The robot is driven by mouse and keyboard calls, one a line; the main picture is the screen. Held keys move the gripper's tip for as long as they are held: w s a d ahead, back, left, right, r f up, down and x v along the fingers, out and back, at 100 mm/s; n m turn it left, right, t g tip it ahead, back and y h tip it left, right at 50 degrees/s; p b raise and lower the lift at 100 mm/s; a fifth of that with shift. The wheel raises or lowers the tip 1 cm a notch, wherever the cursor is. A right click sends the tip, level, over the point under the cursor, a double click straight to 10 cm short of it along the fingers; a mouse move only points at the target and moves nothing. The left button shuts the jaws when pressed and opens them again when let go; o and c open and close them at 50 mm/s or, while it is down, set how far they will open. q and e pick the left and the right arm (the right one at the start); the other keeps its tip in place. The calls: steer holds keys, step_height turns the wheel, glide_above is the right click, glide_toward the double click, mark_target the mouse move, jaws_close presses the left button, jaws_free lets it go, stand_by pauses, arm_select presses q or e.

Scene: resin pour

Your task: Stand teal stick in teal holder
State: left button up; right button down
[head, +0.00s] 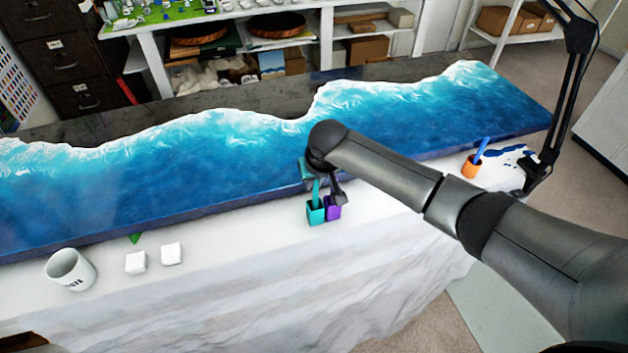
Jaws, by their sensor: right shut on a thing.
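The teal holder (316,214) is a small open cup near the front edge of the white-covered table. The teal stick (316,191) is upright, with its lower end at the mouth of the teal holder. I cannot tell how deep it reaches. My right gripper (325,192) is shut on the teal stick, right above the holder. The gripper and wrist hide part of the stick. My left gripper is not in view.
A purple holder (333,208) stands right beside the teal one. The blue wave-patterned slab (230,165) lies behind. An orange cup (470,168) with a blue stick (482,148) stands at right. A white mug (70,269) and two white blocks (172,254) stand at front left.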

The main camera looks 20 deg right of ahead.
steer(key=c, duration=0.8)
jaws_free()
steer(key=p+v, duration=0.1)
steer(key=v, duration=1.4)
steer(key=shift+r, duration=0.15)
steer(key=shift+a, duration=0.1)
